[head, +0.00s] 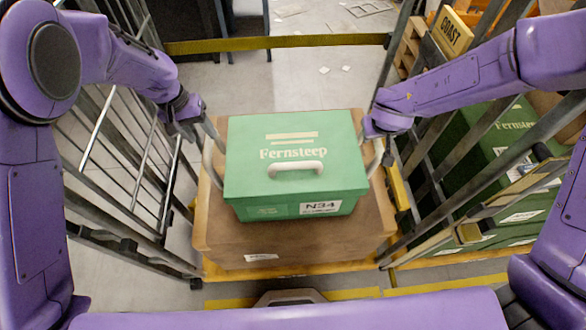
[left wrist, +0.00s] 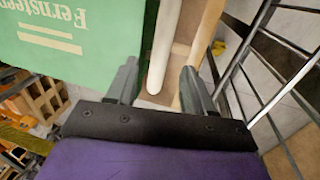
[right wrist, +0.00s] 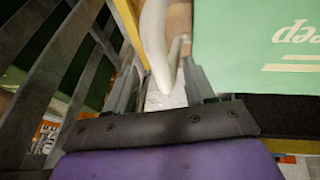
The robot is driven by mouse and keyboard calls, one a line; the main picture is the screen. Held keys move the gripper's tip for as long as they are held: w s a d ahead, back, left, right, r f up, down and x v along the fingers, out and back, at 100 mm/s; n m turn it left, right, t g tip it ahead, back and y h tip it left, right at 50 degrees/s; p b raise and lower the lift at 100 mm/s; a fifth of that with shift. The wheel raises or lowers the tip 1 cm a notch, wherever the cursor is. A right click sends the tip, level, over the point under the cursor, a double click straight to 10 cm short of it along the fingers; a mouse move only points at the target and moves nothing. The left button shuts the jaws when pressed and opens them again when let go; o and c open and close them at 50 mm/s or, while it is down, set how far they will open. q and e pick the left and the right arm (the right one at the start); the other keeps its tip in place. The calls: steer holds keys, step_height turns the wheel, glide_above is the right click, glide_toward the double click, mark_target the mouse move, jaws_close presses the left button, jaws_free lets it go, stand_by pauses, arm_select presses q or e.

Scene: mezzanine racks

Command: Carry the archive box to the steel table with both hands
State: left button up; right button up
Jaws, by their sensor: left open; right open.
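The archive box is a green lidded box (head: 295,165) marked "Fernsteep" and N34, with a pale handle on its lid. It rests on a larger brown carton (head: 225,235). Pale loop handles stand at its left and right sides. My left gripper (head: 208,132) is open at the box's left side; in the left wrist view the pale handle (left wrist: 166,45) runs between its fingers. My right gripper (head: 380,145) is open at the right side; in the right wrist view a pale handle (right wrist: 154,45) lies between its fingers. I cannot identify the steel table in these views.
Metal rail frames (head: 125,150) stand close on the left and right. More green boxes (head: 500,140) sit behind the right rails. A yellow bar (head: 275,42) crosses beyond the box. Bare floor (head: 280,80) shows behind the carton.

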mark_target(207, 142)
arm_select(q)
steer(key=f, duration=0.2)
steer(key=d+f, duration=0.1)
steer(key=f, duration=0.1)
steer(key=shift+s+f, duration=0.1)
arm_select(e)
steer(key=x, duration=0.4)
steer(key=shift+d+f, duration=0.1)
arm_select(q)
steer(key=shift+d+f, duration=0.1)
steer(key=shift+f, duration=0.5)
arm_select(e)
steer(key=shift+w+f, duration=0.25)
steer(key=shift+f, duration=0.3)
arm_select(q)
jaws_close()
arm_select(e)
steer(key=shift+s, duration=0.1)
jaws_close()
arm_select(q)
steer(key=shift+r, duration=0.1)
arm_select(e)
steer(key=shift+r, duration=0.1)
